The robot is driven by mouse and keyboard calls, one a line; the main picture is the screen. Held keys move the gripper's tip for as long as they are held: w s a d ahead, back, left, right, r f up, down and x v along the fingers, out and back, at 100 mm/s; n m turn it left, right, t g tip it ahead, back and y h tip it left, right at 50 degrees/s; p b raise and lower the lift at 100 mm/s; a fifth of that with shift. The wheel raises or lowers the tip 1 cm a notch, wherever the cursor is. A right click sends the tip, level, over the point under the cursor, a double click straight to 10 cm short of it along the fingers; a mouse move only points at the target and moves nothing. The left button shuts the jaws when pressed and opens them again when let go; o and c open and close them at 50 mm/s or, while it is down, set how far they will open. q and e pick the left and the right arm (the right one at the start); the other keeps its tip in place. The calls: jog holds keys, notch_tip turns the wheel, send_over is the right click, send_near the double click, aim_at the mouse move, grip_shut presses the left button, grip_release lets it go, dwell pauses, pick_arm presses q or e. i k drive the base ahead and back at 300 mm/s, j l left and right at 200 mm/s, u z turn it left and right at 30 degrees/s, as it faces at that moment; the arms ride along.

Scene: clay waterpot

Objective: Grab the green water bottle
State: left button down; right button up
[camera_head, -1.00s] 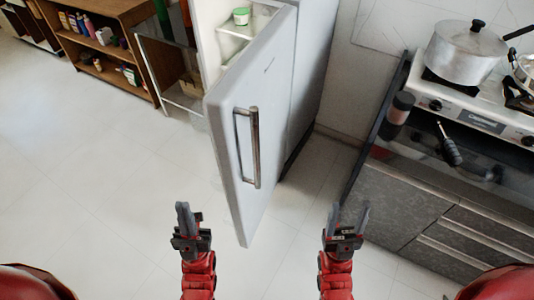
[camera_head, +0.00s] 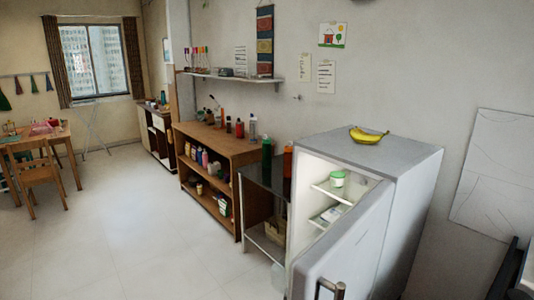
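A tall green bottle (camera_head: 267,158) stands upright on the dark top of a small side table (camera_head: 262,184), just left of the fridge. An orange-red bottle (camera_head: 288,161) stands close to its right, against the fridge side. The lower end of the orange-red bottle is partly hidden by the fridge. Neither of my grippers is in the head view now.
The white fridge (camera_head: 400,184) has its door (camera_head: 345,250) swung open toward me, with a green-lidded jar (camera_head: 337,179) inside and bananas (camera_head: 368,135) on top. A wooden shelf unit (camera_head: 217,148) with several bottles stands left of the side table. The floor (camera_head: 130,225) at left is clear.

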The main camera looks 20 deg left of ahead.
aim_at(266, 146)
jog(key=u, duration=0.85)
jog(key=i+j+u, duration=0.1)
jog(key=i+u, duration=0.35)
jog(key=i, duration=1.05)
jog(key=i+j, duration=0.1)
jog(key=i, duration=2.4)
jog(key=i+z, duration=0.15)
jog(key=z, duration=0.25)
jog(key=i+z, duration=0.1)
jog(key=z, duration=0.3)
jog(key=i+j+z, duration=0.1)
jog(key=z, duration=0.35)
jog(key=i+j+z, duration=0.1)
jog(key=z, duration=0.3)
jog(key=i, duration=0.5)
